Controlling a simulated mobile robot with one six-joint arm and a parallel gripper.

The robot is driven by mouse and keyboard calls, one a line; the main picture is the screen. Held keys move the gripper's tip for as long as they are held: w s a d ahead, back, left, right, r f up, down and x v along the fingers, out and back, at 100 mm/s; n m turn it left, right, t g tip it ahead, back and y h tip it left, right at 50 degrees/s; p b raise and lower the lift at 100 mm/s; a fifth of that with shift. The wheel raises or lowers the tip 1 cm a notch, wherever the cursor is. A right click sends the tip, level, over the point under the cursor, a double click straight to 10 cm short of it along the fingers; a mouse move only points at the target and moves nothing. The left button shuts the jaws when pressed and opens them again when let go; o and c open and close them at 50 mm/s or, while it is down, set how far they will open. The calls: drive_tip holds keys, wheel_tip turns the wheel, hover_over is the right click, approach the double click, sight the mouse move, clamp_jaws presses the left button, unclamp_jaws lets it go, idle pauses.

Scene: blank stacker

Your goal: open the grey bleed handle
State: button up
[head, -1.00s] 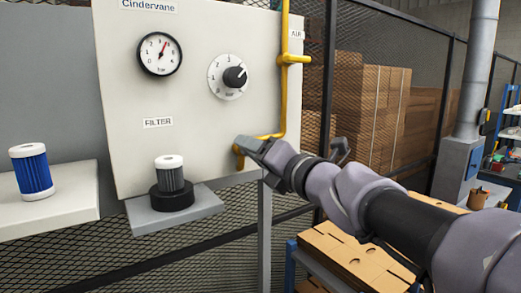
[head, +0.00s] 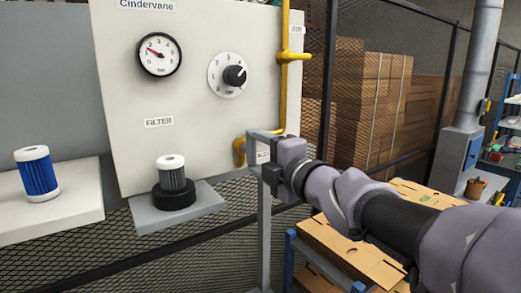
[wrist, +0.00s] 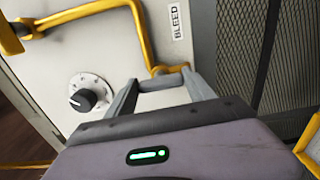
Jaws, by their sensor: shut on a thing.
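The grey bleed handle (wrist: 160,84) shows in the wrist view as a short bar across the space between my fingertips, below the end of the yellow pipe (wrist: 146,45). My gripper (wrist: 162,80) is shut on it. In the head view my gripper (head: 268,166) is at the panel's lower right corner, beside the pipe's lower end (head: 239,148), and its body hides most of the handle. The BLEED label (wrist: 177,20) is on the panel near the pipe. The pressure gauge (head: 159,54) has its red needle pointing to the upper left, at a low reading.
The panel (head: 200,115) carries a black dial knob (head: 234,75). A grey filter (head: 171,177) stands in a black cup on a small shelf (head: 200,208). A blue filter (head: 37,173) stands on the left ledge (head: 75,208). A mesh fence (head: 430,90) and boxes (head: 375,120) lie behind my arm.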

drive_tip(key=shift+m, duration=0.3)
idle(0.4)
drive_tip(key=o, duration=1.4)
drive_tip(key=v, duration=1.7)
drive_tip(key=shift+s+d+p, duration=0.2)
drive_tip(key=shift+p, duration=0.1)
